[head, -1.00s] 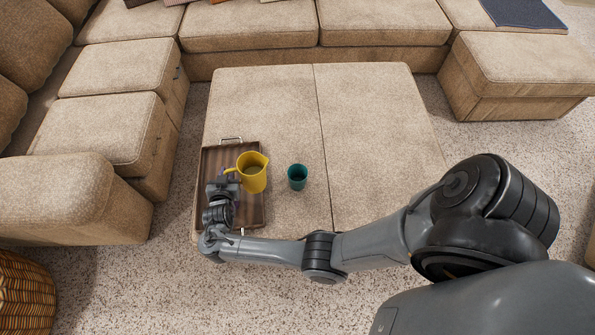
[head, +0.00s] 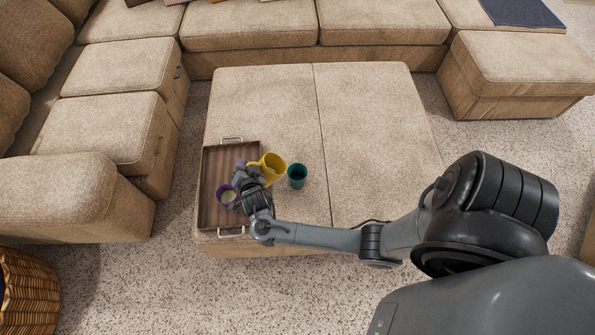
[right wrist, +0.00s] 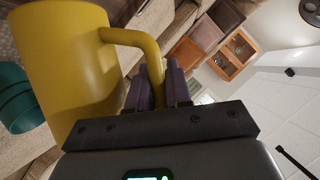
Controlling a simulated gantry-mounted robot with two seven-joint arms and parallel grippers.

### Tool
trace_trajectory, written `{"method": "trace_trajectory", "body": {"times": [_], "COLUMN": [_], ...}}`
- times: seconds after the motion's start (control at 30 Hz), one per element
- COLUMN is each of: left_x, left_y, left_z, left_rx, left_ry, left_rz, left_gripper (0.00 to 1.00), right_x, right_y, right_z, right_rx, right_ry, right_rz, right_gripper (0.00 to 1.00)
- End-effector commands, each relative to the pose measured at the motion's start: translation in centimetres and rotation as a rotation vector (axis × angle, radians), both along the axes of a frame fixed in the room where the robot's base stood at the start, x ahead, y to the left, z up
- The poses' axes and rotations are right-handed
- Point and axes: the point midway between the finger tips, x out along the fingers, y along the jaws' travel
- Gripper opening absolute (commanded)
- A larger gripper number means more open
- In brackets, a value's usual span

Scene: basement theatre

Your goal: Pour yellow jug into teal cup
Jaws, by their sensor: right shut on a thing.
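The yellow jug (head: 272,165) is held at its handle by my right gripper (head: 250,177). In the right wrist view the two purple-grey fingers (right wrist: 157,92) are shut on the handle, with the jug's body (right wrist: 65,55) to the left. The jug is tilted to the right, its mouth close to the teal cup (head: 297,178). The teal cup stands upright on the beige ottoman, just right of the tray, and also shows at the left edge of the right wrist view (right wrist: 16,98). No flow between jug and cup is visible. My left gripper is not in view.
A brown wooden tray (head: 212,160) with metal handles lies on the ottoman's left side. The ottoman (head: 375,130) is clear to the right of the teal cup. Sofas stand behind and left.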

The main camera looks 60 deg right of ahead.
Motion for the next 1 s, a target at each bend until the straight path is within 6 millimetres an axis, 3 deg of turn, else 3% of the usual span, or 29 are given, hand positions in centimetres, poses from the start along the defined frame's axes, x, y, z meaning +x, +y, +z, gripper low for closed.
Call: {"method": "trace_trajectory", "body": {"times": [0.4, 1.0], "left_x": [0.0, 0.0], "left_y": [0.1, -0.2], "left_z": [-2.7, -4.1], "left_rx": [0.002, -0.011], "left_ry": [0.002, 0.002], "left_rz": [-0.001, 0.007], "left_gripper": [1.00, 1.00], "right_x": [-1.1, -1.8], "right_y": [-1.2, -1.7], "right_z": [0.5, 0.9], "right_rx": [0.147, 0.221], "right_ry": [-0.167, -0.246], "right_rz": [0.000, 0.000], "right_gripper": [0.00, 0.00]}}
